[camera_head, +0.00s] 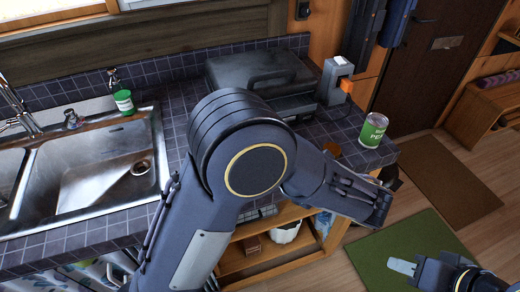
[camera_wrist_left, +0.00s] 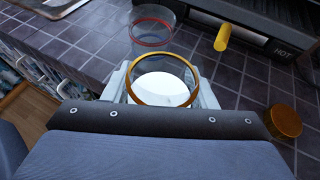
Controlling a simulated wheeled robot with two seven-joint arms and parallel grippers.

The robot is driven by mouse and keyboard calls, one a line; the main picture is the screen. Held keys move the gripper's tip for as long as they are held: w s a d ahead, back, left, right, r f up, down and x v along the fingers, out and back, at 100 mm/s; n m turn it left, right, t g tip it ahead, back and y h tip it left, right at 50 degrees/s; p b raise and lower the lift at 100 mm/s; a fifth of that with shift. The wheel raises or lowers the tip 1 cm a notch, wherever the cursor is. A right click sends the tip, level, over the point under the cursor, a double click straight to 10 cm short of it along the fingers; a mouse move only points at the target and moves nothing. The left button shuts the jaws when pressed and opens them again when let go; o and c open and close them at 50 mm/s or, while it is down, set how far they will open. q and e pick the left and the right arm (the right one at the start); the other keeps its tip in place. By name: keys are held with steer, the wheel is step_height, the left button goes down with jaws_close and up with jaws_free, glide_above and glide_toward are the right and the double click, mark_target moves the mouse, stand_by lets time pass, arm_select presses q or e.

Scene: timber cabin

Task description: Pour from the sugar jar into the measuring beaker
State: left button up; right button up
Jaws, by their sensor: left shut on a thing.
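The sugar jar, clear with a golden rim and white contents (camera_wrist_left: 160,88), stands open-mouthed between the pale fingers of my left gripper (camera_wrist_left: 163,92) in the left wrist view. The gripper is shut on it. In the head view my left arm hides jar, beaker and left fingers. My right gripper (camera_head: 403,266) is at the lower right, away from the counter; its finger gap is not clear.
A round brown lid (camera_wrist_left: 283,121) lies on the tiled counter (camera_wrist_left: 225,95), right of the jar. A dark appliance marked HOT (camera_wrist_left: 265,37) with a yellow knob (camera_wrist_left: 222,37) stands behind. A green-labelled can (camera_head: 373,131) is near the counter's right corner. The sink (camera_head: 110,170) is left.

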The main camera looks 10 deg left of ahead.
arm_select(q)
steer(key=shift+a, duration=0.1)
steer(key=shift+w+a+r+g+h, duration=0.2)
steer(key=shift+a+g+h, duration=0.25)
steer(key=shift+h, duration=0.45)
steer(key=shift+w+a+f+g+h, duration=0.15)
steer(key=shift+a+g+h, duration=0.25)
steer(key=shift+h, duration=0.4)
steer(key=r+h+p, duration=0.1)
steer(key=r, duration=0.1)
steer(key=a+r+g+h+p, duration=0.1)
steer(key=r+h+p, duration=0.1)
steer(key=r+p, duration=0.1)
steer(key=shift+w+a+r+g, duration=0.2)
steer(key=shift+w+r+g, duration=0.15)
steer(key=shift+h, duration=0.3)
steer(key=shift+r+n, duration=0.1)
steer(key=shift+n, duration=0.2)
